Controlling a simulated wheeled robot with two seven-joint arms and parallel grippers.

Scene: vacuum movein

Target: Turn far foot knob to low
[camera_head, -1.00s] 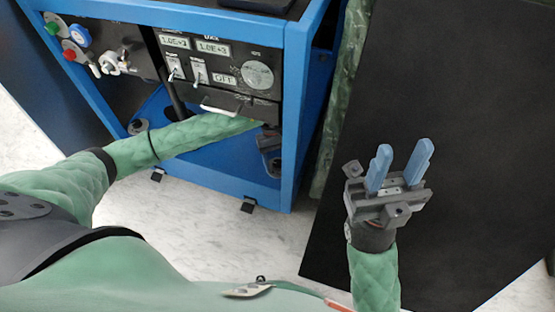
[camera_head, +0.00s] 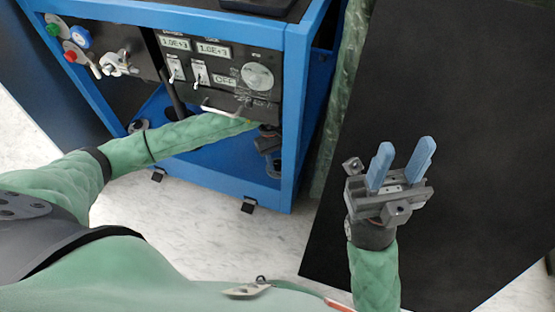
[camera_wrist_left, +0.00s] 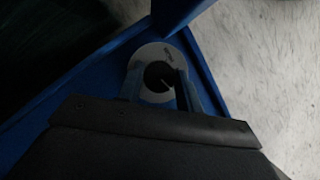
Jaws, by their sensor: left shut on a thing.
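The foot knob (camera_wrist_left: 156,76) shows in the left wrist view as a dark knob on a round grey dial plate (camera_wrist_left: 147,56) in a corner of the blue frame. The plate's markings are too small to read. My left gripper (camera_wrist_left: 160,88) is shut on this knob, one finger on each side. In the head view my left gripper (camera_head: 268,148) is low inside the blue cart (camera_head: 296,110), partly behind the panel, and the knob it holds is hidden. My right gripper (camera_head: 402,165) is open and empty above the dark mat.
Another foot knob (camera_head: 138,125) is at the cart's left corner. Blue posts flank the opening. A large dark mat (camera_head: 465,120) lies at the right.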

